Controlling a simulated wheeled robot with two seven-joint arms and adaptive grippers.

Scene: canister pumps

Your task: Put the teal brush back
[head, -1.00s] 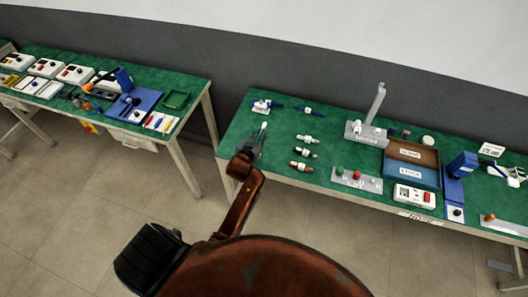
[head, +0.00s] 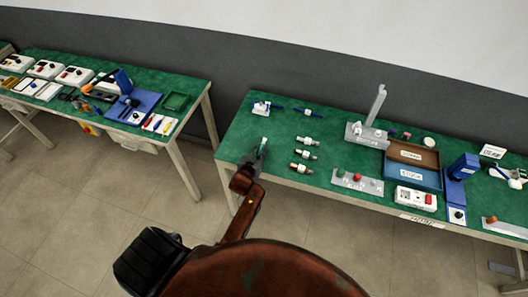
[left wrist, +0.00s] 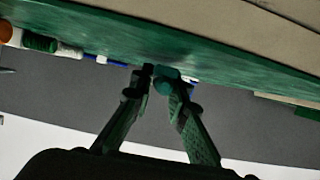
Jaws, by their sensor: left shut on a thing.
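My left gripper (head: 262,148) is over the left front part of the right-hand green-topped table. It is shut on the teal brush (head: 264,141), whose small pale-and-teal end shows at the fingertips in the head view. In the left wrist view a teal piece of the brush (left wrist: 167,72) sits between the two fingertips, against the green table top behind. The fingers hide most of the brush, and I cannot tell whether it touches the table. My right gripper is not in view.
Several metal-and-white fittings (head: 306,154) lie just right of the gripper. A grey stand (head: 366,135), a plate with coloured knobs (head: 357,182) and brown and blue trays (head: 413,174) are further right. Another table (head: 193,92) stands to the left, with a floor gap between.

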